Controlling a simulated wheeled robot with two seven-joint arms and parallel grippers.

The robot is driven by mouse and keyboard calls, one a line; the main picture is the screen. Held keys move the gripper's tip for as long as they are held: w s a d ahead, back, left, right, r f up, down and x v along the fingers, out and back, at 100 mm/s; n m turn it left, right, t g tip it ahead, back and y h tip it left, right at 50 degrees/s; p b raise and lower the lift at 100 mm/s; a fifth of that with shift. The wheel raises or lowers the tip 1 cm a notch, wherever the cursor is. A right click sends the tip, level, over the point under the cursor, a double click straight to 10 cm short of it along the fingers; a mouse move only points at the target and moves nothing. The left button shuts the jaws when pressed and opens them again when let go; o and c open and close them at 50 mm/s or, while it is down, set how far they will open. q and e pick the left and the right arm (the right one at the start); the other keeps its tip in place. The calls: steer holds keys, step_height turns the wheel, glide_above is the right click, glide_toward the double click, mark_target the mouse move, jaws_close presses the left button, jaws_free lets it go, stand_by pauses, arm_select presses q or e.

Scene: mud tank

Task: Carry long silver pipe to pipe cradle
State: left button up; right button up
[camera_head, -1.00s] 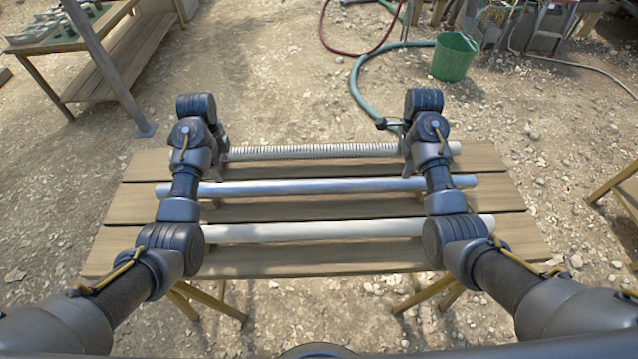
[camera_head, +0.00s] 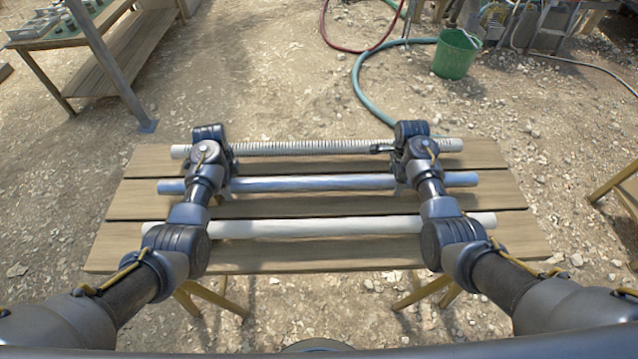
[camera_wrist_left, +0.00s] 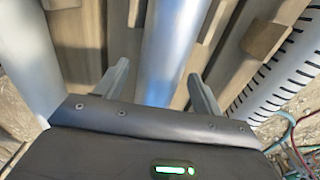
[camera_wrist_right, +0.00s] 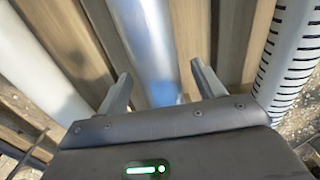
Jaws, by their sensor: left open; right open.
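The long silver pipe (camera_head: 310,184) lies across the middle of a slatted wooden table, between a ribbed white pipe at the back and a plain white pipe in front. My left gripper (camera_wrist_left: 160,82) is open, with its two fingers on either side of the silver pipe (camera_wrist_left: 170,50) in the left wrist view. My right gripper (camera_wrist_right: 160,85) is open, and its fingers also straddle the silver pipe (camera_wrist_right: 148,40) in the right wrist view. Neither gripper is closed on it. I cannot make out a pipe cradle for certain.
The ribbed pipe (camera_head: 300,147) and the white pipe (camera_head: 310,227) lie parallel on the table (camera_head: 130,205). A workbench (camera_head: 110,50) stands at the back left. A green bucket (camera_head: 455,56) and hoses (camera_head: 360,75) are on the gravel behind.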

arm_select(q)
steer(key=shift+c, duration=0.2)
arm_select(e)
steer(key=shift+c, duration=0.2)
arm_select(q)
jaws_close()
arm_select(e)
jaws_close()
